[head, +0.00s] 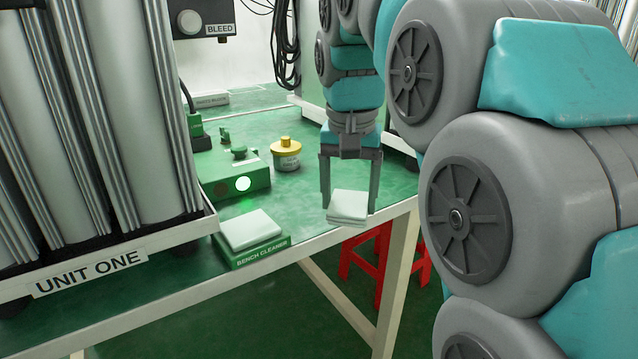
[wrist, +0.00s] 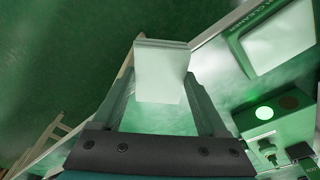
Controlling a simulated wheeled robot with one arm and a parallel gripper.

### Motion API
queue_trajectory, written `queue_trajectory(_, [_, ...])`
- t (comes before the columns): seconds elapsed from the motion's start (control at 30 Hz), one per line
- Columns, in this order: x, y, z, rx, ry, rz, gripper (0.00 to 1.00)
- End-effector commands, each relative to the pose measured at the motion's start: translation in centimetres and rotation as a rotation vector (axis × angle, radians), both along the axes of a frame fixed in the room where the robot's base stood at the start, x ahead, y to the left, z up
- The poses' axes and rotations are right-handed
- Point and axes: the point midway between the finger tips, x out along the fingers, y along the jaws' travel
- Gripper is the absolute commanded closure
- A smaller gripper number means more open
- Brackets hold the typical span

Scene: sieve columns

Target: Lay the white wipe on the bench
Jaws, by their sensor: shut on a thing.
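My gripper (head: 348,190) is shut on a white wipe (head: 348,207), a folded flat pad between its two fingers. In the head view the wipe is over the front edge of the green bench (head: 305,212), near its right end. I cannot tell whether it touches the bench top. In the wrist view the wipe (wrist: 162,72) sits between the fingertips, with dark green floor to its left and the bench to its right.
A second white pad (head: 250,229) lies on a green box marked BENCH CLEANER (head: 262,252). A green box with round lights (head: 238,180) and a yellow-topped jar (head: 286,154) stand behind. Tall columns (head: 120,110) fill the left. A red stool (head: 362,262) is below the bench.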

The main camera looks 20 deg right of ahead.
Motion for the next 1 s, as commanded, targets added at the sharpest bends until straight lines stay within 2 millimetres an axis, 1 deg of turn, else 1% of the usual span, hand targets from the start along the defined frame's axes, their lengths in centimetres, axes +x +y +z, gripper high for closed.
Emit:
queue_trajectory(0.03, [1.1,0.4,0.0,0.0,0.0,0.002,0.76])
queue_trajectory(0.3, [6.2,2.2,-0.5,-0.001,-0.002,0.003,0.76])
queue_trajectory(0.5, [9.3,3.3,-0.8,-0.001,-0.003,0.002,0.76])
queue_trajectory(0.63, [10.4,3.7,-1.0,0.0,-0.002,0.003,0.76])
queue_trajectory(0.83, [10.6,3.8,-1.4,-0.001,-0.001,0.002,0.76])
queue_trajectory(1.0, [10.5,3.8,-3.0,-0.001,0.004,0.002,0.76])
